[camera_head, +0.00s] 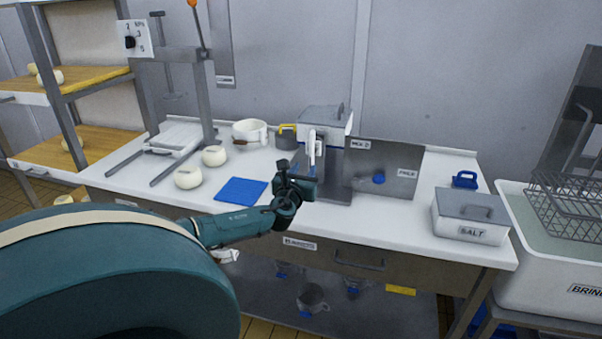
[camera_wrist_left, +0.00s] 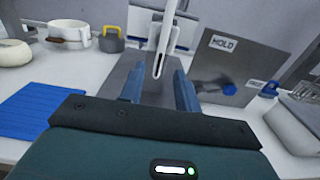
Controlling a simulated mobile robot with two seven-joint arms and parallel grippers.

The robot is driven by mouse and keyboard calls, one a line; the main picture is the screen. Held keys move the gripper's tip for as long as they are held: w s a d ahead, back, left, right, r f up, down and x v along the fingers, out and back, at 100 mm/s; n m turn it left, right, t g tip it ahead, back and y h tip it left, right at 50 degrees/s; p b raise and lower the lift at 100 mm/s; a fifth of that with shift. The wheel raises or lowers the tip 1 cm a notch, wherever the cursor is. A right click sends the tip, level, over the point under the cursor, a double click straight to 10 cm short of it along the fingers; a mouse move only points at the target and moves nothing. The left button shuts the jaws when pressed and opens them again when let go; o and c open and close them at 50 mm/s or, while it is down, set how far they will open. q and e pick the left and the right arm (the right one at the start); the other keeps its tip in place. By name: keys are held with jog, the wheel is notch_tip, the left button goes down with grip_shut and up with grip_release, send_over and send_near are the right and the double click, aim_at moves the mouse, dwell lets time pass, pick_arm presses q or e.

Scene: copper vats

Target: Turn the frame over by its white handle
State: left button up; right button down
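The white handle (camera_head: 313,146) stands upright at the middle of the bench, in front of a grey lidded box (camera_head: 326,116). It belongs to the metal frame, whose grey plate (camera_head: 336,178) shows beside it; how they join is partly hidden. My left gripper (camera_head: 306,176) is just below and in front of the handle. In the left wrist view, the slotted white handle (camera_wrist_left: 165,40) slants down from the top edge. Its lower end lies in the gap between the two spread blue fingers (camera_wrist_left: 158,88), with nothing clamped. My right gripper does not show.
A blue mat (camera_head: 241,191), pale round cheeses (camera_head: 188,178) and a white pot (camera_head: 249,132) stand left. A steel panel marked MOLD (camera_head: 400,172) stands right of the handle. A salt box (camera_head: 470,216) and brine tub (camera_head: 560,270) are further right. Bare bench lies before the panel.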

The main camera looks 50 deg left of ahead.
pick_arm(q)
jog(key=v, duration=0.2)
jog(key=shift+s+d, duration=0.1)
jog(key=shift+s, duration=0.15)
dwell(0.4)
